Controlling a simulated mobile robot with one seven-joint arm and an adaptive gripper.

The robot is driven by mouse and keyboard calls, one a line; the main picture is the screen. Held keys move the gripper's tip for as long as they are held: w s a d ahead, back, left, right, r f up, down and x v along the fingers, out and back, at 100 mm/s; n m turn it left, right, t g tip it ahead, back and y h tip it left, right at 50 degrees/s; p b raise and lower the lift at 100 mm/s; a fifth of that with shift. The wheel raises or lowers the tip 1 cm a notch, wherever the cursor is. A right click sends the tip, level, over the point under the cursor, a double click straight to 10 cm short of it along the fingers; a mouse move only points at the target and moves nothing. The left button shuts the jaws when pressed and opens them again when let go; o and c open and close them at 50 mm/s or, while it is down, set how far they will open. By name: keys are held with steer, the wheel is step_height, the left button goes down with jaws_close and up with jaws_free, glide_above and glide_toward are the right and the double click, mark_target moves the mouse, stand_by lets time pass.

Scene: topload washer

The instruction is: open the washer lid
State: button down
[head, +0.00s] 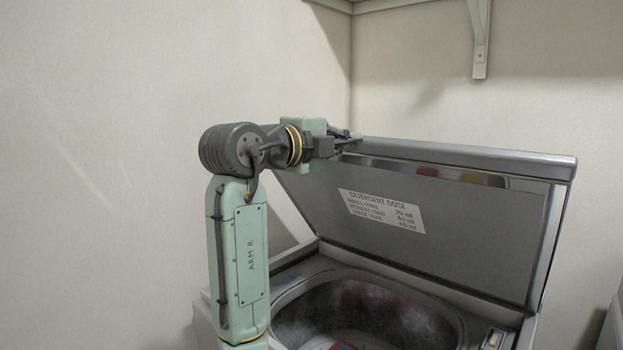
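The washer lid (470,235) is raised and tilted back, its inner face with a detergent dose label toward me. The washer (290,265) stands below it, with its drum opening (370,310) uncovered. My gripper (352,138) is at the upper left corner of the lid, by its top edge. The fingers are small and partly merged with the lid edge here, so I cannot tell whether they touch it or whether they are open or shut.
A wall shelf with a bracket (481,40) is above, at the upper right. Walls stand behind and left of the washer. A pale object (611,325) is at the lower right edge. Something coloured (343,345) lies in the drum.

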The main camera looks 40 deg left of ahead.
steer(key=c, duration=2.4)
jaws_free()
steer(key=shift+w+a+g, duration=0.1)
steer(key=shift+w+g, duration=0.2)
steer(key=shift+w, duration=0.6)
steer(key=c, duration=2.2)
jaws_free()
steer(key=shift+w+f, duration=0.15)
steer(key=shift+f, duration=0.05)
steer(key=shift+c, duration=0.2)
steer(key=shift+o, duration=1.4)
steer(key=shift+s+d+r, duration=0.2)
steer(key=shift+d+r, duration=0.05)
steer(key=o, duration=0.5)
steer(key=shift+a, duration=0.1)
steer(key=shift+s, duration=0.1)
steer(key=s, duration=0.8)
steer(key=s+a+r, duration=0.1)
steer(key=s, duration=0.3)
